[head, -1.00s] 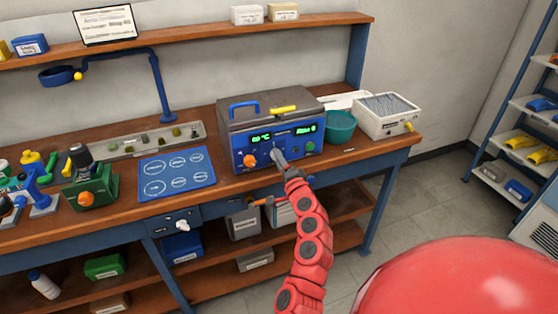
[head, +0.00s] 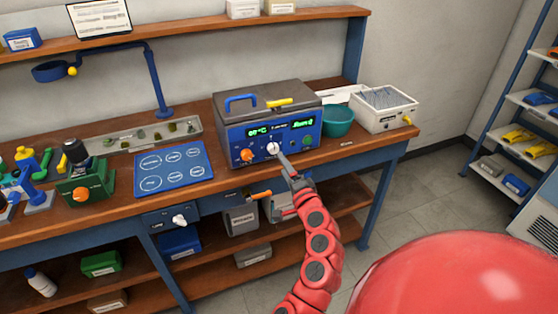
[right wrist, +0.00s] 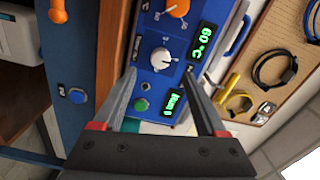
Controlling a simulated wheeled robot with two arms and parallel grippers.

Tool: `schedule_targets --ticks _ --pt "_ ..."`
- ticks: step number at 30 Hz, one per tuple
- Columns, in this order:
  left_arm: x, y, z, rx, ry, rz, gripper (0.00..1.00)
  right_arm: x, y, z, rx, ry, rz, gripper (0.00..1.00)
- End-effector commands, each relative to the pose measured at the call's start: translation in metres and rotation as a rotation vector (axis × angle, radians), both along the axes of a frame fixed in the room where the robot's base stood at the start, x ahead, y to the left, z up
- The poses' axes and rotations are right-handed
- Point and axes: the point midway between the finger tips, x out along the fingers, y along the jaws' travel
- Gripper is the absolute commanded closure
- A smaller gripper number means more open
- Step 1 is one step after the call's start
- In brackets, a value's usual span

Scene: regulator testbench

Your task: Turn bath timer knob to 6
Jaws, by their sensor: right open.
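The bath (head: 262,108) is a grey-lidded box with a blue front panel on the bench. Its white timer knob (head: 272,148) sits mid-panel, and it also shows in the right wrist view (right wrist: 160,57) with tick marks around it. Two green displays sit on the panel; one reads 60 °C (right wrist: 203,44), the other (right wrist: 174,103) is too small to read surely. My right gripper (head: 283,157) is open and empty just in front of the panel, its fingers spread either side of the knob's line in the wrist view, apart from the knob. My left gripper is not in view.
An orange knob (head: 246,155) and a green button (head: 307,140) flank the white knob. A teal bowl (head: 338,120) and a white tray box (head: 384,108) stand right of the bath. A blue mat (head: 173,167) lies to its left.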

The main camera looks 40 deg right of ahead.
Motion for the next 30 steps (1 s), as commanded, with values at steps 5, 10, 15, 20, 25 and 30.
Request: schedule_targets --ticks 5,10,15,20,25,30 --pt "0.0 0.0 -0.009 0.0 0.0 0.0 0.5 -0.039 0.008 -0.002 0.0 -0.001 -0.005 0.26" --pt "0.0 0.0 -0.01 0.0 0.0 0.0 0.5 -0.076 0.017 -0.001 0.001 0.001 -0.004 0.26" --pt "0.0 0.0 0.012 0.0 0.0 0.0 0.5 -0.094 0.021 0.003 -0.001 0.006 -0.004 0.26" --pt "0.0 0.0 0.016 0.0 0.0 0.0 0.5 -0.101 0.024 0.002 -0.002 0.001 -0.001 0.26" --pt "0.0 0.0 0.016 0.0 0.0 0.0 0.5 -0.103 0.024 0.0 -0.001 0.0 -0.002 0.26" --pt "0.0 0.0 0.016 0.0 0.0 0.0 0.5 -0.103 0.024 0.0 -0.001 0.0 -0.002 0.26"
